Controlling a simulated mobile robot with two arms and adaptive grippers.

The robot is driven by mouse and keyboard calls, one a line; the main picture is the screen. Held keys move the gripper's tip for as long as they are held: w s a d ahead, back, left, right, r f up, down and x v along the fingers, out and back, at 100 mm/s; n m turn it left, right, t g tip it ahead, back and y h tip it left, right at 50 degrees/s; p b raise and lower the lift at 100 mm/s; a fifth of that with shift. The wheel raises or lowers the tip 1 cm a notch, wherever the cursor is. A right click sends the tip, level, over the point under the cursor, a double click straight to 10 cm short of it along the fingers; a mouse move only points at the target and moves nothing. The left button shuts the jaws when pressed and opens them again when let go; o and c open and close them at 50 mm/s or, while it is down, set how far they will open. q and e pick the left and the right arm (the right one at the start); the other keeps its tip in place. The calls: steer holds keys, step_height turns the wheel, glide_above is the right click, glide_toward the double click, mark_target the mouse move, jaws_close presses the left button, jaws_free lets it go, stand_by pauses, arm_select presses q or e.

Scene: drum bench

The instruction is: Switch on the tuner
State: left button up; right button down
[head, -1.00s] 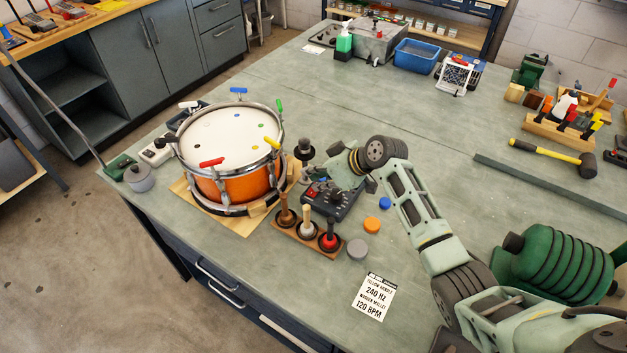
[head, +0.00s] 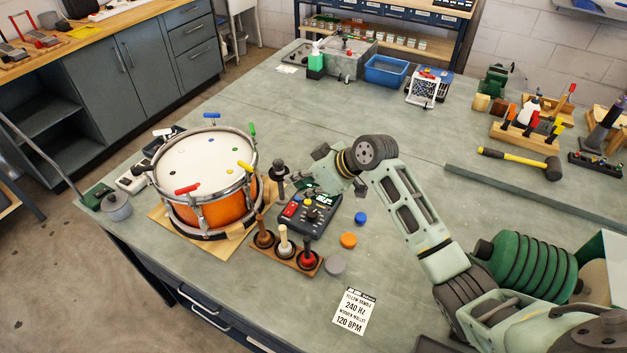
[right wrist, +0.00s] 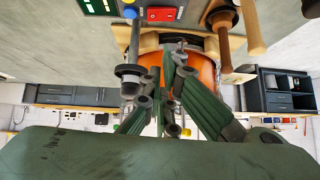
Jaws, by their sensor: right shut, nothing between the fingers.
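A dark control box (head: 312,217), which looks like the tuner, stands on the bench right of the drum (head: 207,185). It has a red switch (head: 290,209), coloured buttons and black knobs. In the right wrist view the red switch (right wrist: 166,14) and a display with lit green segments (right wrist: 97,5) show at the top edge. My right gripper (head: 316,178) is shut and empty, above the far side of the box and hiding part of it. Its closed fingers show in the right wrist view (right wrist: 170,72), apart from the switch. My left gripper is not in view.
A wooden rack (head: 287,257) with several upright handled tools stands close in front of the box. A dark upright post (head: 279,180) stands between drum and box. Blue (head: 361,218), orange (head: 348,240) and grey discs lie to the right. A printed card (head: 354,311) lies in front.

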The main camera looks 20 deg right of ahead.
steer(key=v, duration=0.2)
steer(key=b+v, duration=0.1)
steer(key=v, duration=0.2)
steer(key=shift+s+a, duration=0.2)
steer(key=shift+a, duration=0.05)
